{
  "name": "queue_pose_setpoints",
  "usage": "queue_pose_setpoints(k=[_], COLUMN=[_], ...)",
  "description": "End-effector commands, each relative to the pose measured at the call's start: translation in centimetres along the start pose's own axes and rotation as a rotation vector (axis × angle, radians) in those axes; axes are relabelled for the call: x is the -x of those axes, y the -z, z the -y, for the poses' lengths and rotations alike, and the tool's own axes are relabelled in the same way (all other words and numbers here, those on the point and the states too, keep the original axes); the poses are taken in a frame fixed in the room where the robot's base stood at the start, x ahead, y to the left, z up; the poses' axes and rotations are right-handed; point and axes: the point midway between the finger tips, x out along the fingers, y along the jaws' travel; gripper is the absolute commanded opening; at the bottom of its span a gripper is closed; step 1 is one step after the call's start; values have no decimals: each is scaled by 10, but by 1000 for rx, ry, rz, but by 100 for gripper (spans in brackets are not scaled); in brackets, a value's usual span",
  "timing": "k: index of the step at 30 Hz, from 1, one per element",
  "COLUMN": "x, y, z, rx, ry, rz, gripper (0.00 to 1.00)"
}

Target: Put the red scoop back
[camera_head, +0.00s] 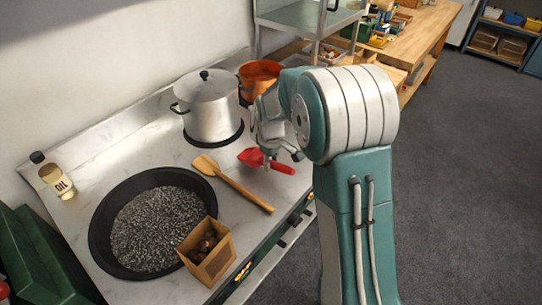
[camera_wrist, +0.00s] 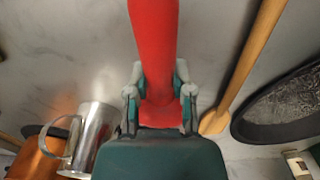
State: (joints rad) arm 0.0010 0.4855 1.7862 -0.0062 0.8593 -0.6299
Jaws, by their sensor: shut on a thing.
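The red scoop (camera_head: 265,161) shows in the head view at the stove's right part, below my gripper (camera_head: 272,146). In the wrist view the scoop (camera_wrist: 154,45) runs up the middle of the picture, and my gripper (camera_wrist: 158,98) is shut on it, with a finger at each side. The scoop is over or on the pale stovetop; whether it touches is hard to tell. Part of the scoop and the fingertips are hidden by my arm in the head view.
A wooden spatula (camera_head: 236,188) lies left of the scoop. A black pan of dark grains (camera_head: 98,230), a paper bag of chestnuts (camera_head: 214,268), a lidded silver pot (camera_head: 208,112), an orange pot (camera_head: 258,72) and an oil bottle (camera_head: 56,180) stand around. A shelf (camera_head: 305,18) rises behind.

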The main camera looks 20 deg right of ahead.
Motion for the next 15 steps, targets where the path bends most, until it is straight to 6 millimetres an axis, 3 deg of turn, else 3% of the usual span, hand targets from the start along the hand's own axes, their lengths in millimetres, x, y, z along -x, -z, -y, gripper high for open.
queue_pose_setpoints(k=[15], x=[-7], y=[0], z=[0], rx=[0], ry=[-1], rz=[-1], gripper=[0])
